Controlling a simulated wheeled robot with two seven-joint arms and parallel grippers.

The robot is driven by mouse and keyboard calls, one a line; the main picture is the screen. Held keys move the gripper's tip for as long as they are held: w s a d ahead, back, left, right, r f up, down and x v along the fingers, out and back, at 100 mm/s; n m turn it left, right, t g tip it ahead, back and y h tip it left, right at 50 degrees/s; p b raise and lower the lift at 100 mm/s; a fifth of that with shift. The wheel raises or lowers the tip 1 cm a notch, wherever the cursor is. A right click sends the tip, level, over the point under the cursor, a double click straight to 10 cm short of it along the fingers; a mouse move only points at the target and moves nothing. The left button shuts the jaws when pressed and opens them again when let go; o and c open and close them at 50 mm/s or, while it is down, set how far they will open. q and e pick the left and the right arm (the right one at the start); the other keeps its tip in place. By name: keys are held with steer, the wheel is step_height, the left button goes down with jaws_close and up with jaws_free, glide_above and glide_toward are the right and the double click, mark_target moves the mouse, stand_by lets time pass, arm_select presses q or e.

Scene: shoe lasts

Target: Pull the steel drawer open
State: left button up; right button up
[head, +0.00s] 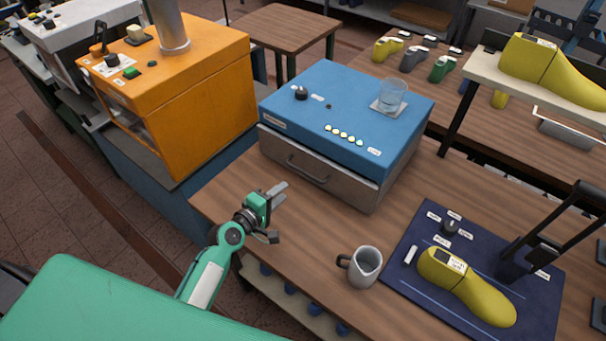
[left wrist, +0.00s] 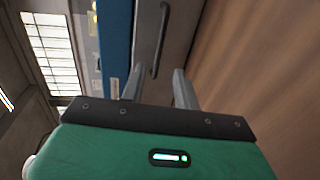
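The steel drawer (head: 330,180) is the grey front in the lower part of a blue box (head: 335,103) on the wooden table. It looks shut, with a dark bar handle (head: 307,170) across its face. My left gripper (head: 277,210) is in front of the drawer and below the handle, apart from it. Its two fingers are spread and empty. In the left wrist view the fingers (left wrist: 155,85) are open, and the handle (left wrist: 161,38) stands upright in the picture beyond them, between their lines. My right gripper is not in view.
A grey mug (head: 366,267) stands on the table right of my left gripper. A dark blue mat (head: 400,262) with a yellow shoe last (head: 465,285) lies further right. A glass (head: 393,95) stands on the blue box. An orange machine (head: 185,90) is at the left.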

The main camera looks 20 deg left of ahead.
arm_select(q)
steer(key=p+x, duration=0.1)
steer(key=x, duration=1)
steer(key=shift+w, duration=0.1)
jaws_close()
